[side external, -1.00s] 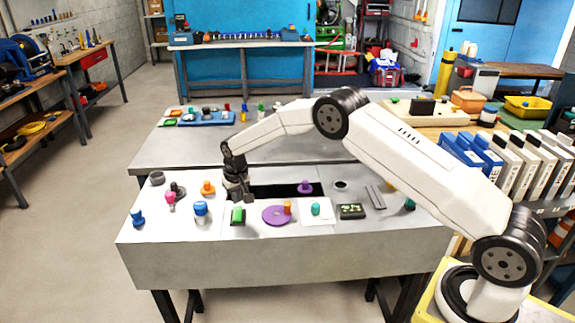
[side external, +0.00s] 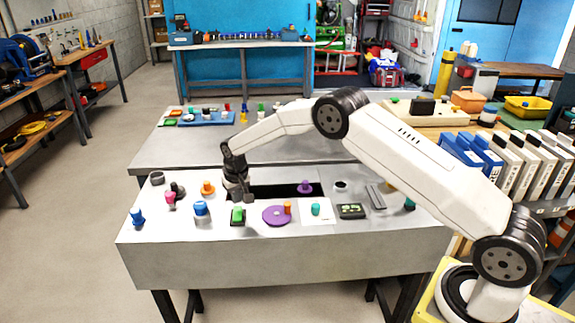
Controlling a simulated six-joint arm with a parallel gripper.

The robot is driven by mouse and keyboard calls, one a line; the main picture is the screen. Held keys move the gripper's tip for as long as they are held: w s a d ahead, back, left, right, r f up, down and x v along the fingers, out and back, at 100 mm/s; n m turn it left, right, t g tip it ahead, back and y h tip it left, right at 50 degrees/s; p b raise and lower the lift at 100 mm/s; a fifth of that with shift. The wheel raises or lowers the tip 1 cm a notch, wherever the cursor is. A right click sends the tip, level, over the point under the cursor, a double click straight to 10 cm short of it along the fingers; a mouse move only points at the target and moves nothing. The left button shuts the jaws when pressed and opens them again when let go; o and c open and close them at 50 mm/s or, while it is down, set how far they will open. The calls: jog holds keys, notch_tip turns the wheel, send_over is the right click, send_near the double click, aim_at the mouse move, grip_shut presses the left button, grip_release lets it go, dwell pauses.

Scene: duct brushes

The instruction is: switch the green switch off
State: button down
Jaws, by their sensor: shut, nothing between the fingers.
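The green switch (side external: 238,215) has a bright green top on a dark base and stands near the front edge of the table, left of the purple disc. My gripper (side external: 240,200) is shut and empty. It points down just behind the green switch, and its tips end close to the green top. I cannot tell whether they touch it. Which way the switch is set is too small to tell.
Left of the switch is a blue-topped piece (side external: 201,212). On its right is a purple disc (side external: 276,215) with an orange peg. An orange knob (side external: 207,188) and a dark slot (side external: 275,190) lie behind. The front strip is clear.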

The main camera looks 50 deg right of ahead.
aim_at(239, 210)
jog(key=shift+f, duration=1.25)
dwell(1.2)
jog(key=shift+r, duration=3.5)
jog(key=shift+s+r, duration=0.3)
jog(key=shift+s, duration=0.05)
jog(key=s+a+r+n, duration=0.1)
jog(key=s+r, duration=0.2)
jog(key=s, duration=1.3)
jog(key=s+r+n, duration=0.2)
jog(key=s+r, duration=0.1)
jog(key=s, duration=1.4)
jog(key=shift+a+t, duration=0.35)
jog(key=shift+t, duration=0.05)
